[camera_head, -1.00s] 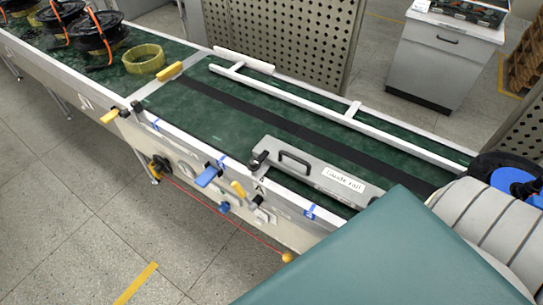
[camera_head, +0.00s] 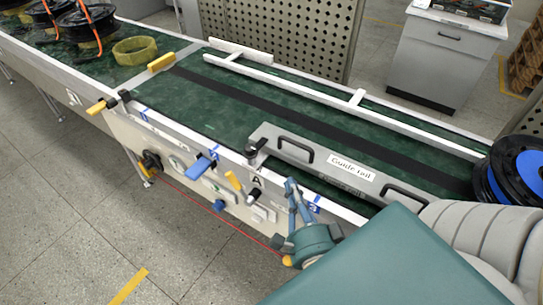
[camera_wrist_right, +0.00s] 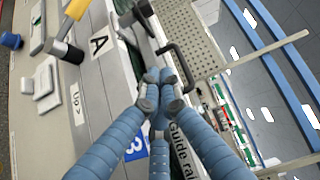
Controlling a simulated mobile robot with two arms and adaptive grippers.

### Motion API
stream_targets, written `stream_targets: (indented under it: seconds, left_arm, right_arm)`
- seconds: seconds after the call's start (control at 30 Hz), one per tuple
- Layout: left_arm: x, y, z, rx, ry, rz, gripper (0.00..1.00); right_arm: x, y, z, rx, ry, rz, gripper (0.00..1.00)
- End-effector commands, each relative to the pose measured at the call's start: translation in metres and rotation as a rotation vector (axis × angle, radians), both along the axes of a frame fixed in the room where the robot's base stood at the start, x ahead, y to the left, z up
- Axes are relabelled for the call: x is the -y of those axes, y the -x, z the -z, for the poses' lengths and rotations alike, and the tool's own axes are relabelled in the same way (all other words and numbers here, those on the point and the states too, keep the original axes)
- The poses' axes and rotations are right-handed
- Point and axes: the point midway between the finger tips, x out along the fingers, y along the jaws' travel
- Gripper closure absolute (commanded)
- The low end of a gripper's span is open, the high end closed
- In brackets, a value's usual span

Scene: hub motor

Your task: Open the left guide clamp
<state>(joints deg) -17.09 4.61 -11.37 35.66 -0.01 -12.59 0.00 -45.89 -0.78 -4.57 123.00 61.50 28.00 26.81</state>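The grey guide rail (camera_head: 345,176) lies along the near edge of the green conveyor, with black handles and a label. A dark clamp with a black knob (camera_head: 256,147) sits at its left end; it appears to be the left guide clamp. In the right wrist view a dark, grey-armed clamp part (camera_wrist_right: 137,17) shows at the top, beyond the fingertips. My right gripper (camera_head: 292,185) is in front of the conveyor side, right of and below the clamp, apart from it. Its blue fingers converge at the tips in the right wrist view (camera_wrist_right: 160,95), with nothing seen between them. My left gripper is out of view.
A yellow-handled lever (camera_head: 234,182) by label A and a blue lever (camera_head: 203,168) stick out from the conveyor side. A black and blue reel (camera_head: 522,178) stands at the right. A yellow ring (camera_head: 137,50) lies at the far left. The middle belt is clear.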

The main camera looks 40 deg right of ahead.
Motion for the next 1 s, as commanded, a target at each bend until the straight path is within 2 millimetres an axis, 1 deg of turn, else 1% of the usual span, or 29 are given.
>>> stream_targets:
  seconds: [0.07, 0.3, 0.47, 0.57, 0.9, 0.97, 1.0]
  left_arm:
    - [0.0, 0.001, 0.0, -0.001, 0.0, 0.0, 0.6]
    - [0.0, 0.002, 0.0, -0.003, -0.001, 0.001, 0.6]
    - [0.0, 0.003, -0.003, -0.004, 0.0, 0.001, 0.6]
    - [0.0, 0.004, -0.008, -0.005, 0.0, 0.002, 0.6]
    - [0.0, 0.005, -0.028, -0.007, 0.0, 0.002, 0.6]
    - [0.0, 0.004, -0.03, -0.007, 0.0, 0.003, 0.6]
    - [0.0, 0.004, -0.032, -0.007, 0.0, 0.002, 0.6]
  right_arm:
    - [0.004, 0.002, -0.003, 0.011, -0.015, 0.016, 1.0]
    - [0.004, 0.002, -0.003, 0.009, -0.012, 0.015, 1.0]
    - [0.007, -0.006, -0.004, 0.011, -0.01, 0.015, 1.0]
    - [0.011, -0.019, -0.006, 0.013, -0.011, 0.015, 1.0]
    - [0.039, -0.086, -0.007, 0.012, -0.009, 0.013, 1.0]
    - [0.044, -0.096, -0.007, 0.013, -0.01, 0.015, 1.0]
    - [0.038, -0.102, -0.005, 0.012, -0.013, 0.013, 1.0]
